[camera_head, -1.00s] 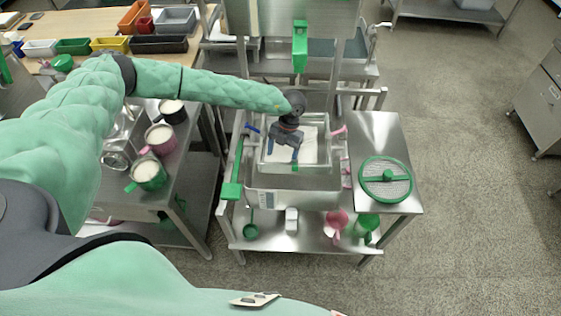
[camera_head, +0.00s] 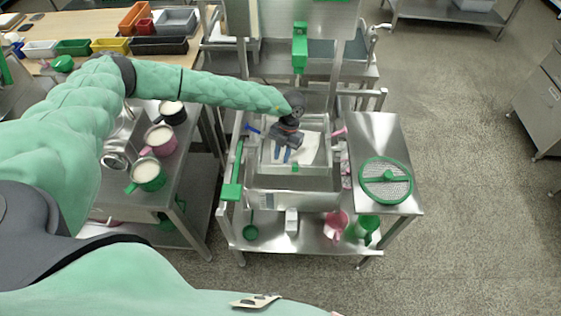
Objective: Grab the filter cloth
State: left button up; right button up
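The filter cloth (camera_head: 309,148) is a white sheet in the metal basin (camera_head: 300,184) of the steel stand, at the middle of the head view. My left gripper (camera_head: 281,156) reaches down into the basin from above. The gripper appears shut on the cloth; the exact contact is partly hidden by the gripper body. My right gripper is not in view.
A green-rimmed round sieve (camera_head: 386,181) lies on the steel side table to the right. Several filled mugs (camera_head: 147,174) stand on the left table. A green-ended lever (camera_head: 231,191) runs along the basin's left side. Open floor lies to the right.

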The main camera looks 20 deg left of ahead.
pick_arm(q)
jog(key=shift+f, duration=0.15)
grip_shut()
notch_tip(320, 180, up, 12)
jog(key=p, duration=0.5)
notch_tip(320, 180, up, 9)
jog(key=p, duration=0.3)
dwell(0.4)
